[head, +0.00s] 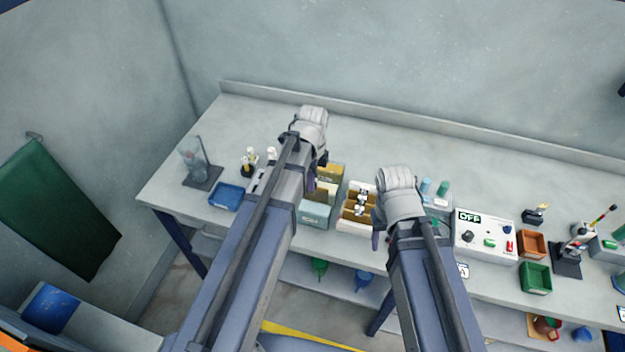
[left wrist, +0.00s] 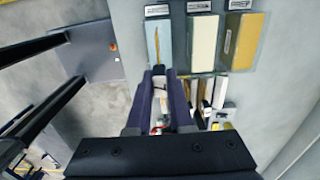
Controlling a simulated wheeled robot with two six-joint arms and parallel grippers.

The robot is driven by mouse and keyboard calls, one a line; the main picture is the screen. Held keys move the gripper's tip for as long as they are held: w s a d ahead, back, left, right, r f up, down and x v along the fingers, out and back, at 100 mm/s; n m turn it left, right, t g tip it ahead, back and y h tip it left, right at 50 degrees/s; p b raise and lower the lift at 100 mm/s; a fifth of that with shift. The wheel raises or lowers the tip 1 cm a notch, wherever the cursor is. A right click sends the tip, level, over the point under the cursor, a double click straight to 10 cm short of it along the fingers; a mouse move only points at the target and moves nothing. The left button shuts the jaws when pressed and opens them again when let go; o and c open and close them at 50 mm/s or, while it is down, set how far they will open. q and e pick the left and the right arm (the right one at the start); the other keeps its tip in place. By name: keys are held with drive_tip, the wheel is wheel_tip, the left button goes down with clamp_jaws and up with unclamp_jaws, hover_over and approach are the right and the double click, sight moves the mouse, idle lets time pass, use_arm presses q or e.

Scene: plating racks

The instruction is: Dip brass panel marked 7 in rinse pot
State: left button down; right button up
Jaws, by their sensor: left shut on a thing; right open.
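My left gripper (left wrist: 160,75) is shut on a thin piece, seen nearly edge-on between its purple fingers. I take it for the panel, but its mark cannot be read. A thin brownish strip shows over the light blue pot (left wrist: 164,30) just beyond the fingertips; whether it is inside the pot is unclear. Cream (left wrist: 202,45) and yellow (left wrist: 243,42) pots stand beside it; their labels are unreadable. In the head view the teal pot (head: 314,214) is nearest the table's front, and my left arm hides much of the row. My right gripper (head: 376,240) is open.
A compartmented rack (head: 352,221) with several panels stands right of the pots, close to my right gripper. A blue tray (head: 226,196) lies left. A control box (head: 485,238) reading OFF and small bins stand right. The table's back is clear.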

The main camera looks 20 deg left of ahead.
use_arm(q)
drive_tip(key=shift+f+b, duration=4.85)
drive_tip(key=shift+f, duration=0.15)
drive_tip(key=shift+r, duration=0.1)
drive_tip(key=shift+r+p, duration=4.2)
drive_tip(key=shift+p, duration=0.1)
